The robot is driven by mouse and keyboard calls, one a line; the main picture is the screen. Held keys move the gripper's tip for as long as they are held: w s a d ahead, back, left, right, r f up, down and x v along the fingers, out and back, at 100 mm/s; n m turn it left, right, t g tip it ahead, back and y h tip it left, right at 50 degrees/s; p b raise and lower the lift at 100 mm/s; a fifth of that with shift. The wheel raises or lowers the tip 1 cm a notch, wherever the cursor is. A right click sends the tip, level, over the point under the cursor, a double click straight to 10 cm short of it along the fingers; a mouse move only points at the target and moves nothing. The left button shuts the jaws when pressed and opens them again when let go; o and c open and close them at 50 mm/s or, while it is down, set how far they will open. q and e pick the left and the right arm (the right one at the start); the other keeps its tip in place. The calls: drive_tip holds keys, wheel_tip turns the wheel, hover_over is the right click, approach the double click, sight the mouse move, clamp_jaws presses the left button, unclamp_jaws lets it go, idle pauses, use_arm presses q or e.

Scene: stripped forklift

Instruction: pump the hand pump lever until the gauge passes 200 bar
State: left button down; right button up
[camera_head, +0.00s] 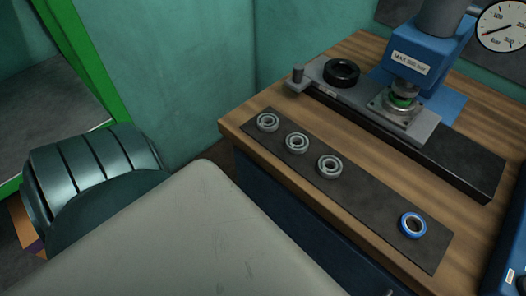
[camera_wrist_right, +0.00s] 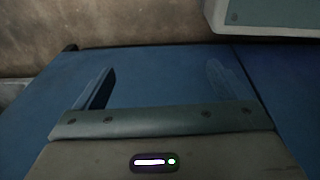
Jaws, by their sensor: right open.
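The round white gauge (camera_head: 502,26) is at the top right of the head view, cut off by the edge. Its dark-red needle seems to point to the lower left, short of the 100 mark; the small print is hard to read. The hand pump lever is not recognisable in either view. My right gripper (camera_wrist_right: 160,88) shows in the right wrist view, its two fingers wide apart with nothing between them, over or in front of a blue surface (camera_wrist_right: 165,70). My left gripper is not in view.
A blue press head (camera_head: 432,48) with a "MAX" label stands on the wooden bench (camera_head: 350,125). A dark mat (camera_head: 375,195) carries 3 grey bearings (camera_head: 297,142) and a blue ring (camera_head: 413,225). A blue object (camera_head: 515,265) is cut off at right. A pale box (camera_wrist_right: 262,18) borders the blue surface.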

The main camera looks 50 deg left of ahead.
drive_tip(key=w+a+r+t+b, duration=0.1)
drive_tip(key=w+r+b, duration=0.3)
drive_tip(key=r, duration=0.9)
drive_tip(key=shift+a, duration=0.1)
